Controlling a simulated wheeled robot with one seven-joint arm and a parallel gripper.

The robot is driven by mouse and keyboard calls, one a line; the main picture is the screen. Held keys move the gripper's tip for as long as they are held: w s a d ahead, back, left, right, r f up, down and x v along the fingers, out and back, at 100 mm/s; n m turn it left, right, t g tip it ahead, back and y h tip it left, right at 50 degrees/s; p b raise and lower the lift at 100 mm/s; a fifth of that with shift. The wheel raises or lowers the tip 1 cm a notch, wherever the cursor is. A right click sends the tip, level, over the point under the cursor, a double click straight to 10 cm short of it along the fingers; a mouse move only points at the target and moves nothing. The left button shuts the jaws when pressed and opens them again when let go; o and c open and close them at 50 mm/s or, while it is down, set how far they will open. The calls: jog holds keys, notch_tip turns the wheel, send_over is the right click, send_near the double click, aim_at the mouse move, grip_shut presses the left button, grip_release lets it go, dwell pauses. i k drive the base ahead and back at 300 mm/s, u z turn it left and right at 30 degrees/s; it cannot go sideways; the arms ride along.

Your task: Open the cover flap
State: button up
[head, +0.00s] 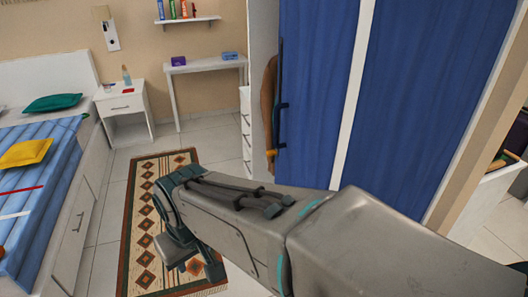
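A wardrobe with two blue panels (315,85) (430,90), parted by a white upright strip, stands at the centre right. I cannot tell which part is the cover flap. A dark upright bar (281,100) runs along the left edge of the left panel. My arm reaches in from the lower right, in front of the wardrobe's lower part. My gripper (193,262) hangs at the arm's far end, above the rug and left of the wardrobe, apart from the panels. It points down, and its fingertips are not clear enough to tell whether it is open.
A brown garment (269,110) shows at the wardrobe's left edge, near white drawers (246,138). A patterned rug (140,220) lies on the tiled floor. A bed (45,165), a nightstand (124,103) and a white desk (207,67) stand at left and back. Bare floor shows around the rug.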

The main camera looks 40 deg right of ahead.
aim_at(319, 37)
jog(key=k, duration=0.45)
jog(key=z, duration=1.25)
jog(key=i, duration=0.5)
jog(key=k, duration=0.65)
jog(key=u, duration=0.55)
jog(key=i, duration=1)
jog(key=u, duration=0.4)
